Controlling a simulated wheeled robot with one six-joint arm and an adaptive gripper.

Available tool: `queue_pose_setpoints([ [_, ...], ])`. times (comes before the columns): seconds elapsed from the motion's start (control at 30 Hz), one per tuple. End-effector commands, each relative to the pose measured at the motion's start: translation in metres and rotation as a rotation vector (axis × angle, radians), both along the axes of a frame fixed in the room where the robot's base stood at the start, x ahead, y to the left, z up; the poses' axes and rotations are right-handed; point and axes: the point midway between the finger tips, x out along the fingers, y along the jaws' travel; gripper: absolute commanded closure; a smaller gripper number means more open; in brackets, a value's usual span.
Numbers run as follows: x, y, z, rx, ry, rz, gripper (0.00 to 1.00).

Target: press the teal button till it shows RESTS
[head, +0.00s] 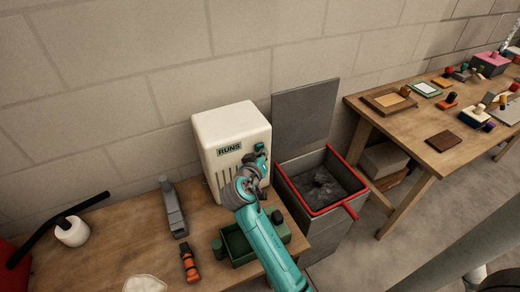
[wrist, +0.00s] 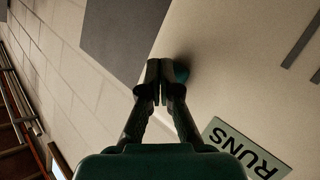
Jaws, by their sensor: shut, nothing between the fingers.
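The cream heater box (head: 212,130) stands on the wooden table against the wall. Its small label (head: 229,149) reads RUNS, and the label also shows in the wrist view (wrist: 246,150). The teal button (head: 259,146) is at the upper right of the box's front. My gripper (head: 260,158) is shut and empty, right in front of the button. In the wrist view, the closed fingertips (wrist: 160,67) partly cover the teal button (wrist: 181,72). I cannot tell whether they touch it.
A green tray (head: 238,258) sits below my arm on the table, with a grey tool (head: 173,208) and an orange-and-black item (head: 189,262) to its left. A red-rimmed grey bin (head: 291,192) stands right of the heater. A second table (head: 400,130) holds several small objects.

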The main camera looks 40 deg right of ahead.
Motion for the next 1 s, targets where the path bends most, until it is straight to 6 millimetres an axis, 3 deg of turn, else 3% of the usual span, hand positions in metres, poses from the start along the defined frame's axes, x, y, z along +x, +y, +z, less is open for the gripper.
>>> queue_pose_setpoints([
  [1.0, 0.0090, -0.0026, 0.0008, 0.000, -0.001, 0.000, 1.00],
])
